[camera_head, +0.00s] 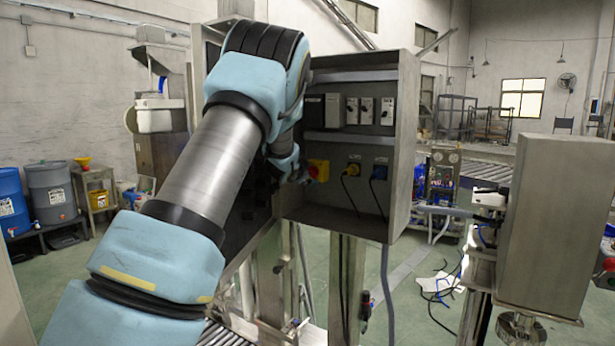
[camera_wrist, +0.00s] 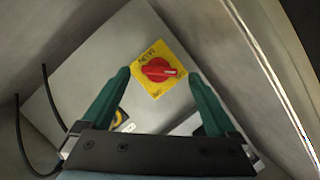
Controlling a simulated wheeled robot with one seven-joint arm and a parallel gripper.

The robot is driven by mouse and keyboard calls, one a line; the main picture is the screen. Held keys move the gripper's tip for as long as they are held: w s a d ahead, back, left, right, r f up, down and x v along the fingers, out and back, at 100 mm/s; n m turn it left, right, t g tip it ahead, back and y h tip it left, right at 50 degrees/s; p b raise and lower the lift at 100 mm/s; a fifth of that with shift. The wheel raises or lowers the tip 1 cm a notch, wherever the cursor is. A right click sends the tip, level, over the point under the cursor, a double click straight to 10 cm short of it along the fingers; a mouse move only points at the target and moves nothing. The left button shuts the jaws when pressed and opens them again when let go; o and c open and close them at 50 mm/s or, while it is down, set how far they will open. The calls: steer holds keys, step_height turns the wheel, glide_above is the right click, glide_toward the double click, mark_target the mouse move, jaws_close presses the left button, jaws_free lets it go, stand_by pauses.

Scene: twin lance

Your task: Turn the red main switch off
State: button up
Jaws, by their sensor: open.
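The red main switch (camera_wrist: 155,70) is a round knob with a bar handle on a yellow square plate. The plate looks turned in the wrist view, and the handle lies roughly across the picture. In the head view the switch (camera_head: 314,171) sits on the back panel of the grey cabinet (camera_head: 400,150). My gripper (camera_wrist: 160,77) is open, with one green finger on each side of the switch in the wrist view. I cannot tell whether the fingertips reach the knob. In the head view my arm hides most of the gripper.
Several breakers (camera_head: 366,110) sit on the shelf above. The cabinet's side walls bound the space, and its open door is partly behind my arm.

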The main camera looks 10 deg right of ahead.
steer(key=b+v, duration=0.3)
steer(key=v, duration=0.6)
steer(key=shift+f, duration=0.1)
